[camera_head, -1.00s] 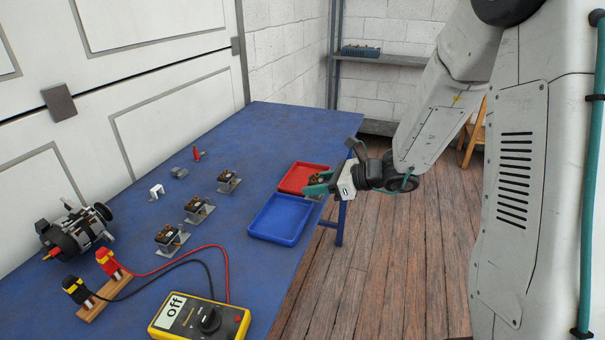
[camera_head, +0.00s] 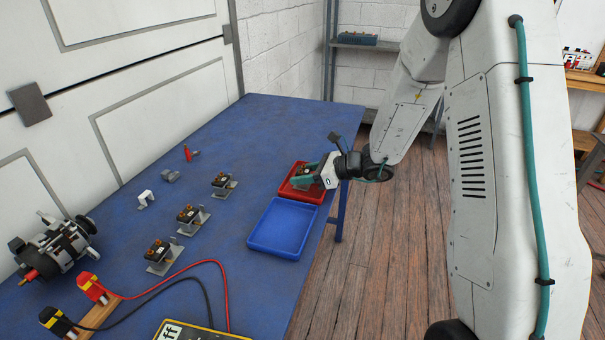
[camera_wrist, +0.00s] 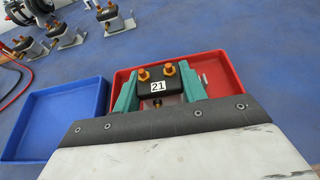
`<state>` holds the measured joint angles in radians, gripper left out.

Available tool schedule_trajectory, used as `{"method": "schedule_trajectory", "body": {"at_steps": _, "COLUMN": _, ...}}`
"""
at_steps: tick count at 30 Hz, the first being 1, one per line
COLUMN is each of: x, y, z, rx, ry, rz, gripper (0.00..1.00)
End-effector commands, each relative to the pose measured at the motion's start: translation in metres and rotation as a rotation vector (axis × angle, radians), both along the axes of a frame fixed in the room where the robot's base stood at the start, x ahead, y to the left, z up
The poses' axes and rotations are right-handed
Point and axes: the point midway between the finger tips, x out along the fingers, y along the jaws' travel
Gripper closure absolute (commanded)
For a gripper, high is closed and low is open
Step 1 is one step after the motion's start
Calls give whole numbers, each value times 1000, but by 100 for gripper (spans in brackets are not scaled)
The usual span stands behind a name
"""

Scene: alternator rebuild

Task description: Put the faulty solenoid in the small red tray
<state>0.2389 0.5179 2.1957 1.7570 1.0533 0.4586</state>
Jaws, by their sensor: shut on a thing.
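My gripper (camera_head: 308,178) is shut on a dark solenoid (camera_wrist: 157,80) with copper-coloured terminals and a white label reading 21. Its teal fingers grip the solenoid from both sides in the wrist view. The solenoid is over the small red tray (camera_wrist: 222,66), within its outline; I cannot tell whether it touches the tray floor. In the head view the red tray (camera_head: 287,190) is partly hidden by my gripper. Three similar solenoids stand on metal brackets on the blue table: far (camera_head: 222,182), middle (camera_head: 188,216) and near (camera_head: 160,254).
A blue tray (camera_head: 282,228) sits beside the red one, near the table's right edge. An alternator (camera_head: 55,248), red and black test clamps with leads (camera_head: 92,288) and a yellow multimeter (camera_head: 200,332) are at the left and front. The table's far end is clear.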

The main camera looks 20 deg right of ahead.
Motion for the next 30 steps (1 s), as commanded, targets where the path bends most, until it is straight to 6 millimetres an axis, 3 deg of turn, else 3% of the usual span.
{"method": "schedule_trajectory", "body": {"at_steps": 9, "x": 0, "y": 1, "z": -2, "rx": 0, "ry": -1, "rz": 1, "gripper": 89}}
{"method": "schedule_trajectory", "body": {"at_steps": 10, "x": 0, "y": 1, "z": -3, "rx": 1, "ry": 0, "rz": 1, "gripper": 53}}
{"method": "schedule_trajectory", "body": {"at_steps": 12, "x": 0, "y": 2, "z": -2, "rx": 0, "ry": -1, "rz": 1, "gripper": 36}}
{"method": "schedule_trajectory", "body": {"at_steps": 23, "x": 0, "y": 1, "z": 3, "rx": -1, "ry": -3, "rz": 2, "gripper": 36}}
{"method": "schedule_trajectory", "body": {"at_steps": 30, "x": -23, "y": -32, "z": 19, "rx": 0, "ry": -3, "rz": -3, "gripper": 36}}
